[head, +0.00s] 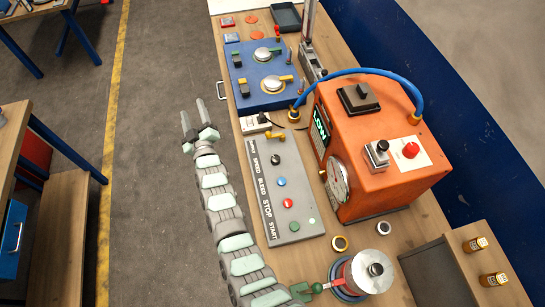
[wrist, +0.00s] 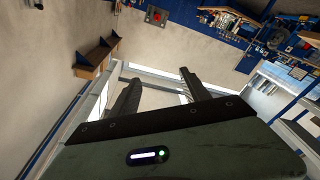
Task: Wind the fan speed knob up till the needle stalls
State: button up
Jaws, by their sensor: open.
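A grey control panel (head: 301,236) lies on the bench, lettered SPEED, BLEED, STOP and START along its left edge. A black knob (head: 276,159) sits near its far end, apparently beside the SPEED lettering. A round white-faced gauge (head: 338,181) is on the side of the orange machine (head: 384,187); its needle is too small to read. My gripper (head: 193,108) is open and empty, left of the bench edge and apart from the panel. In the wrist view its open fingers (wrist: 160,77) point toward the room's wall, and neither knob nor gauge shows.
The panel also carries a yellow lever (head: 275,134), a blue button (head: 281,181) and a red button (head: 287,203). A blue valve board (head: 243,61) lies beyond it. A blue hose (head: 356,70) arches over the machine. A lidded pot (head: 371,271) stands at the near end.

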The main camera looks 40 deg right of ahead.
jog(key=w+d+f+n+g+y+b, duration=0.1)
jog(key=w+d+f+n+g+y, duration=0.2)
jog(key=w+d+f+n, duration=0.15)
jog(key=n+g+y+b, duration=0.4)
jog(key=n+g, duration=0.8)
jog(key=g, duration=0.3)
send_near(276, 158)
jog(key=shift+m, duration=0.25)
notch_tip(276, 158, down, 9)
jog(key=shift+s+r, duration=0.1)
jog(key=shift+r, duration=0.1)
jog(key=shift+c, duration=0.3)
grip_shut()
